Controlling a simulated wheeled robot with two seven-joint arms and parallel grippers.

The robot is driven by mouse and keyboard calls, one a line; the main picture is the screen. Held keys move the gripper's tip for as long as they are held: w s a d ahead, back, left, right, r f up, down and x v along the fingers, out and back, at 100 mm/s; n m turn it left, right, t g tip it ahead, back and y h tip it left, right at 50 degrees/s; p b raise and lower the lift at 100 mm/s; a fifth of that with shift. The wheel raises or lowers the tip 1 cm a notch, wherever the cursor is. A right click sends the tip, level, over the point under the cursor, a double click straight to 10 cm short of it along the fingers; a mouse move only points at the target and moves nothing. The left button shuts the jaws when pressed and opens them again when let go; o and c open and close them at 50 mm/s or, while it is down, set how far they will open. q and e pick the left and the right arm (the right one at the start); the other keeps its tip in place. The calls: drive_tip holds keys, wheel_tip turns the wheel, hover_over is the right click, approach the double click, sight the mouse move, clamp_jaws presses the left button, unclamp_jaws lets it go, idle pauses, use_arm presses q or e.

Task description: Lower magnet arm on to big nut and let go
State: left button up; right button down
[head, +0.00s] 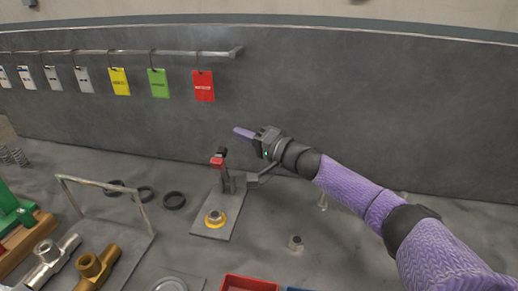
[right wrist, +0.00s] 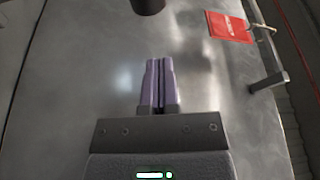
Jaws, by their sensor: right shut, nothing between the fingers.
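The magnet arm (head: 218,164), with a red part and a black top, stands raised on a small post at the back of a grey base plate (head: 227,228). The big nut (head: 214,217) sits in a yellow ring on the front of that plate, with the magnet arm apart from it. My right gripper (head: 243,133) is shut and empty, above and to the right of the magnet arm, not visibly touching it. In the right wrist view its purple fingers (right wrist: 160,85) are together with nothing between them. My left gripper is not in view.
A red tag (head: 203,86) hangs with other tags from a rail (head: 120,52) at the back wall. Black rings (head: 174,200) and a wire frame (head: 105,183) lie left of the plate. A red tray (head: 248,283) is in front. Brass fittings (head: 92,267) are front left.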

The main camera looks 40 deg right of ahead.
sight(224, 168)
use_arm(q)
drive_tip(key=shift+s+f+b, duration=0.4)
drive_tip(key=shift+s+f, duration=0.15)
use_arm(e)
drive_tip(key=a, duration=0.1)
drive_tip(key=s+a+f, duration=0.1)
drive_tip(key=a, duration=0.1)
drive_tip(key=shift+s+a+f, duration=0.1)
drive_tip(key=shift+s+a, duration=0.05)
drive_tip(key=shift+a, duration=0.05)
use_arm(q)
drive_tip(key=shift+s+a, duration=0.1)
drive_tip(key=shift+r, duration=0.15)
use_arm(e)
drive_tip(key=shift+a, duration=0.1)
